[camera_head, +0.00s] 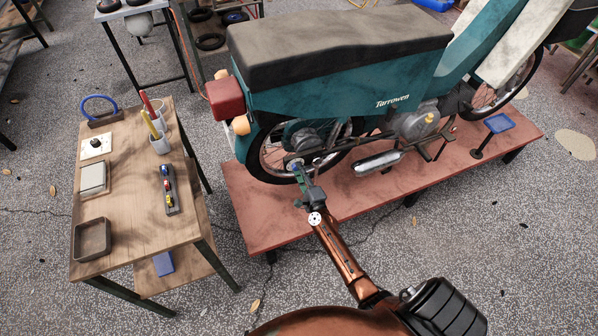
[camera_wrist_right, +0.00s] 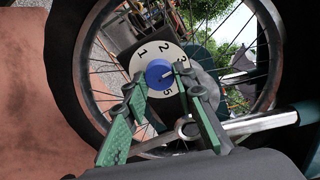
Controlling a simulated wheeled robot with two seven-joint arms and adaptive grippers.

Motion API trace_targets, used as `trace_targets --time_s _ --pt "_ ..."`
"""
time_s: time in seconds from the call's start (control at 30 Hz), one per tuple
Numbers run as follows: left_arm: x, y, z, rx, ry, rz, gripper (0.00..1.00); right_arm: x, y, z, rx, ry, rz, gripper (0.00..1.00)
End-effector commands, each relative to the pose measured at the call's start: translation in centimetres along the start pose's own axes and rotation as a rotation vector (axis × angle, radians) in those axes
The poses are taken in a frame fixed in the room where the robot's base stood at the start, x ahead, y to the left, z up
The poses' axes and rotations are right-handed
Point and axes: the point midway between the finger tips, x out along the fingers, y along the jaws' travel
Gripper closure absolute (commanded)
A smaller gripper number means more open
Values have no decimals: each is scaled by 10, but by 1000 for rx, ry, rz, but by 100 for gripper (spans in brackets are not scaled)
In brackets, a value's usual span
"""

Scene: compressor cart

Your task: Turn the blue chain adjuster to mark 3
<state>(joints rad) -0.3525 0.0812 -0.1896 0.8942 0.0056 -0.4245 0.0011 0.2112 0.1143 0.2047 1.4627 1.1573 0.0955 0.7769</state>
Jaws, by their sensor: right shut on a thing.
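The blue chain adjuster (camera_wrist_right: 159,74) is a round knob on a white dial (camera_wrist_right: 146,58) in front of the rear wheel's spokes. The marks 1, 2, 3 and 5 show on the dial; mark 4 is hidden by a finger. I cannot tell which mark the knob points at. My right gripper (camera_wrist_right: 160,78) has its green fingers on both sides of the knob, shut on it. In the head view my right gripper (camera_head: 299,174) reaches the rear wheel hub of the teal moped (camera_head: 340,90). My left gripper is out of view.
The moped stands on a low red platform (camera_head: 450,177). A wooden table (camera_head: 135,180) at the left holds a tray (camera_head: 92,240), a cup with pens (camera_head: 160,143) and small items. An exhaust pipe (camera_head: 377,163) lies right of the gripper. Speckled floor is open in front.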

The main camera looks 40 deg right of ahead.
Motion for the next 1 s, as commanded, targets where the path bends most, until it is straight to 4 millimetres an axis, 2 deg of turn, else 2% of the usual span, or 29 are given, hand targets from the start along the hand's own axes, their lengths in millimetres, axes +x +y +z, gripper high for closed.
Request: trace_targets --time_s 0.3,0.33,0.57,0.77,0.87,1.0 --pt "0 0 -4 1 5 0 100 -1 1 -1 1 1 2 99" --pt "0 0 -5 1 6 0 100 -1 1 -1 1 1 2 74" --pt "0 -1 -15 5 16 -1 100 0 1 0 1 1 1 58" --pt "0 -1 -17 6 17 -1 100 0 0 0 0 0 1 57" --pt "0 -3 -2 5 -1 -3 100 -2 0 0 1 0 1 57" --pt "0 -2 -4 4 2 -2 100 -14 1 0 2 1 2 57"
